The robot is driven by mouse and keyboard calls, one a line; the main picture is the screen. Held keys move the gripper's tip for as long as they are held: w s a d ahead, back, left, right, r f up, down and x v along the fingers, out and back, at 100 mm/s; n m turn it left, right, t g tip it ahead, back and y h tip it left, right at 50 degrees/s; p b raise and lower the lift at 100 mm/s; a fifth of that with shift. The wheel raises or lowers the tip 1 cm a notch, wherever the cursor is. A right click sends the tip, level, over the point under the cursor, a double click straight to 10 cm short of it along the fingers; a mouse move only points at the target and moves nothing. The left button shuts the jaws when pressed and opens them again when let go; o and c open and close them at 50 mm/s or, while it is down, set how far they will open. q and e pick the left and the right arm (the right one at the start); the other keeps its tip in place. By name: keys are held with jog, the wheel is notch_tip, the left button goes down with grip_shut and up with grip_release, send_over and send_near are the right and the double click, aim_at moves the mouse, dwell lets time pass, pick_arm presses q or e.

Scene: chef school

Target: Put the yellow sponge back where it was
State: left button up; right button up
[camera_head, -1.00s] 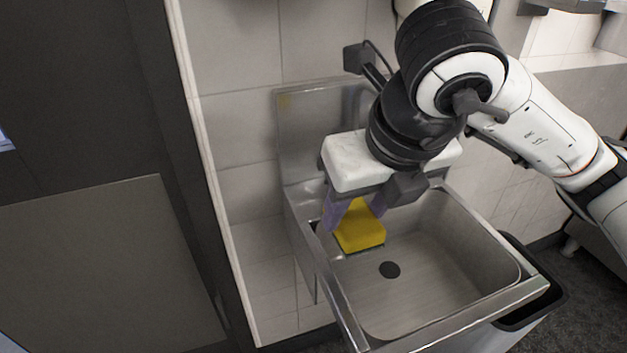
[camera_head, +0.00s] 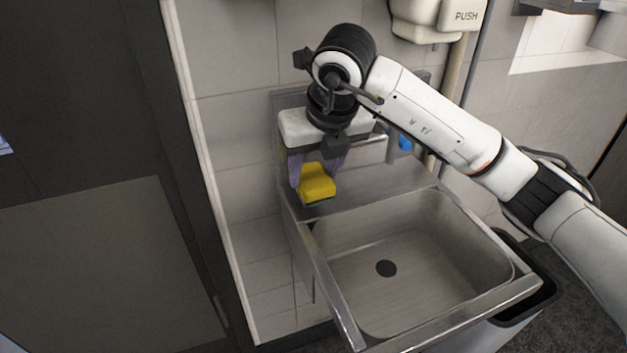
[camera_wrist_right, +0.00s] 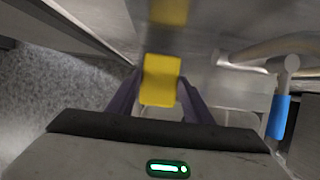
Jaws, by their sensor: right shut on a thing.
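The yellow sponge (camera_head: 317,183) is between the purple fingers of my right gripper (camera_head: 318,182), at the back left corner ledge of the metal sink (camera_head: 440,313). My right gripper is shut on it. In the right wrist view the sponge (camera_wrist_right: 160,80) sits between the two fingertips (camera_wrist_right: 160,92), with a yellow reflection on the metal beyond it. I cannot tell whether the sponge touches the ledge. My left gripper is not in view.
The sink basin is empty, with a dark drain (camera_head: 386,268). A tap with a blue part (camera_head: 405,143) stands right of the gripper; the blue part also shows in the wrist view (camera_wrist_right: 278,117). A tiled wall is behind. A dark bin (camera_head: 527,304) stands at the right.

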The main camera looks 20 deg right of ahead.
aim_at(315, 179)
notch_tip(315, 179, down, 3)
jog(key=shift+r, duration=0.15)
jog(key=shift+w+f, duration=0.2)
jog(key=shift+f, duration=0.1)
jog(key=o, duration=0.9)
jog(key=shift+o, duration=0.2)
jog(key=shift+s+r, duration=0.1)
jog(key=shift+r, duration=0.35)
jog(key=v, duration=0.7)
jog(key=shift+f, duration=0.1)
